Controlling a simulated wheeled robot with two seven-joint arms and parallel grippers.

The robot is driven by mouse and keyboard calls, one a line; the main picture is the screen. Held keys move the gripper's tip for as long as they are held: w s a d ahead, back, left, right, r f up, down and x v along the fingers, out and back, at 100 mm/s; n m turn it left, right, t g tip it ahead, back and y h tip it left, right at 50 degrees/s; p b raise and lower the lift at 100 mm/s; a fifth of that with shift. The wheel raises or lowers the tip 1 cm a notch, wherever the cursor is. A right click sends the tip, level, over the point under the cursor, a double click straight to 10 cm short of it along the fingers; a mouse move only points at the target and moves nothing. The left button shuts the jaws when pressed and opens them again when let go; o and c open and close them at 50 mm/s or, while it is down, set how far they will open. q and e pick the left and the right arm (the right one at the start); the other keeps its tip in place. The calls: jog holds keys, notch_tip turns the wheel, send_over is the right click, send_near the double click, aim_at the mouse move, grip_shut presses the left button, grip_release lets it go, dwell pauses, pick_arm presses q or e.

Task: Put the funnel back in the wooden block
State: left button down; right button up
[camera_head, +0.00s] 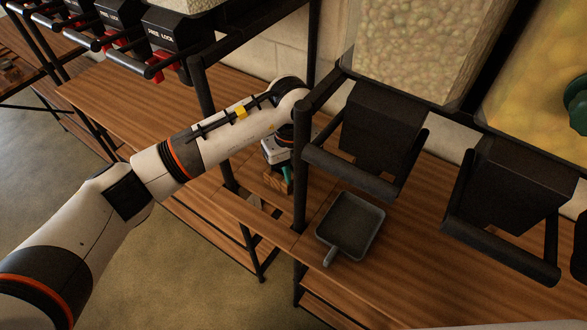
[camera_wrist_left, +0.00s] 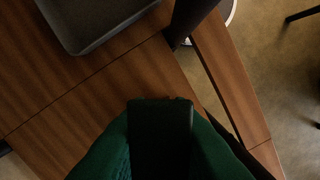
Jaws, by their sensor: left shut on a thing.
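My left arm reaches in from the left in the head view, and my left gripper (camera_head: 285,169) is low between the shelf posts. In the left wrist view a dark finger (camera_wrist_left: 160,140) lies across the green funnel (camera_wrist_left: 215,156), which the gripper is shut on. Only a small strip of green funnel (camera_head: 287,174) shows in the head view. The wooden block (camera_head: 277,182) is just below the gripper there, mostly hidden by it. Whether the funnel touches the block cannot be told.
A dark square scoop (camera_head: 350,226) lies on the wooden shelf (camera_head: 400,258), right of the gripper. A black post (camera_head: 299,180) stands between them. Dark dispensers (camera_head: 380,135) with bars hang above. A green object (camera_head: 577,103) is at the far right edge.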

pick_arm(q)
jog(key=shift+f+b, duration=1.25)
jog(key=shift+f, duration=0.25)
dwell(0.5)
jog(key=shift+f, duration=0.2)
